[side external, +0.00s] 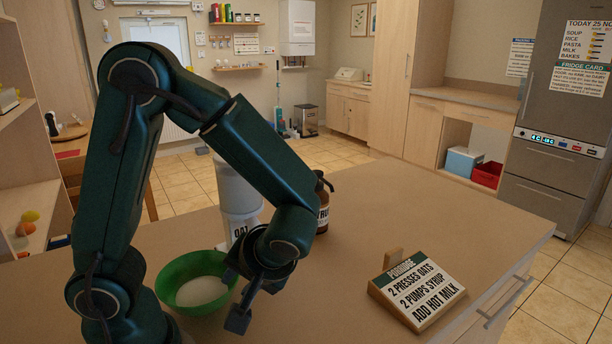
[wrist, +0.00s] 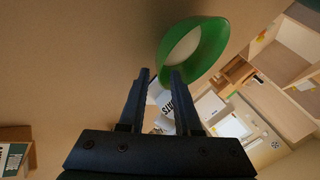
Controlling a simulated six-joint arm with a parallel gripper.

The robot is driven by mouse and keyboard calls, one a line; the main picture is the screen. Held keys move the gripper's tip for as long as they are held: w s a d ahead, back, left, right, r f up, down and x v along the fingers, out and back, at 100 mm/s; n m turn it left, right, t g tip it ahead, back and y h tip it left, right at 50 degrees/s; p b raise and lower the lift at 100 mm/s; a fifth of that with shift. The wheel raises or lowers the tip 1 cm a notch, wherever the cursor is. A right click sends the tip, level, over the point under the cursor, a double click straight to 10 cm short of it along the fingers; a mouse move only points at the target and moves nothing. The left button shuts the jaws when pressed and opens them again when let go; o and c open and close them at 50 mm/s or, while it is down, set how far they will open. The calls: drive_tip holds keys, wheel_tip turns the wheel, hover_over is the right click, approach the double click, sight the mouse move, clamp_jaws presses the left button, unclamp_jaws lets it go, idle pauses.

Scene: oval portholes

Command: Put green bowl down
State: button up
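The green bowl (side external: 172,275) sits upright on the counter (side external: 340,290) in the side external view, with a pale round area inside it. In the wrist view the bowl (wrist: 213,45) shows at upper right, past the fingertips. My gripper (side external: 238,300) is low over the counter at the bowl's right side. Its two fingers stand apart with a gap between them in the wrist view (wrist: 159,78). One finger is close to the bowl's rim; I cannot tell whether it touches.
A white oat dispenser (side external: 238,190) stands behind the bowl, partly hidden by my arm. A brown syrup bottle (side external: 322,205) is to its right. A porridge recipe sign (side external: 417,291) stands at the right. The counter between gripper and sign is clear.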

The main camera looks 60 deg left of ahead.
sight(232, 291)
drive_tip(key=x, duration=0.7)
drive_tip(key=shift+s+d+f, duration=0.1)
drive_tip(key=shift+s+f, duration=0.05)
drive_tip(key=shift+f, duration=0.05)
clamp_jaws()
idle(1.3)
